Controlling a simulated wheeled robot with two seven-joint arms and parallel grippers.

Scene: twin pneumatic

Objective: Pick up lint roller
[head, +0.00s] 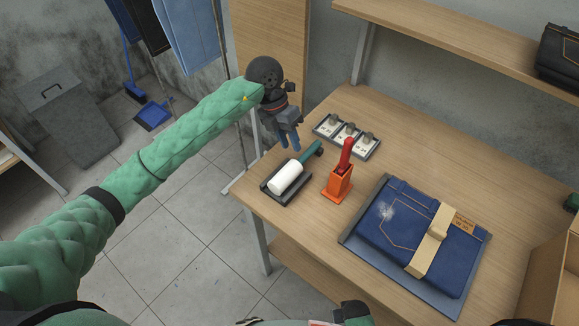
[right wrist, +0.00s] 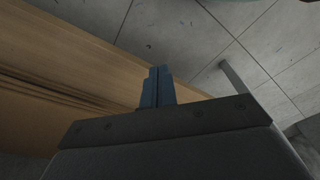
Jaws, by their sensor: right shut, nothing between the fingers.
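The lint roller (head: 286,177) has a white roll and a green handle that points to the upper right. It lies in a dark tray (head: 271,192) near the table's left edge. My left gripper (head: 289,147) is above and behind the roller, close to its handle end but apart from it. Its two blue fingers point down with a small gap between them, and nothing shows in it. My right gripper (right wrist: 160,69) shows in the right wrist view with its blue fingers together and empty, away from the roller.
An orange holder (head: 338,189) with a red-handled tool stands right of the roller. Folded jeans (head: 395,213) on a board fill the table's front middle. A shelf (head: 470,42) hangs above, and a cardboard box (head: 552,265) is at right.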

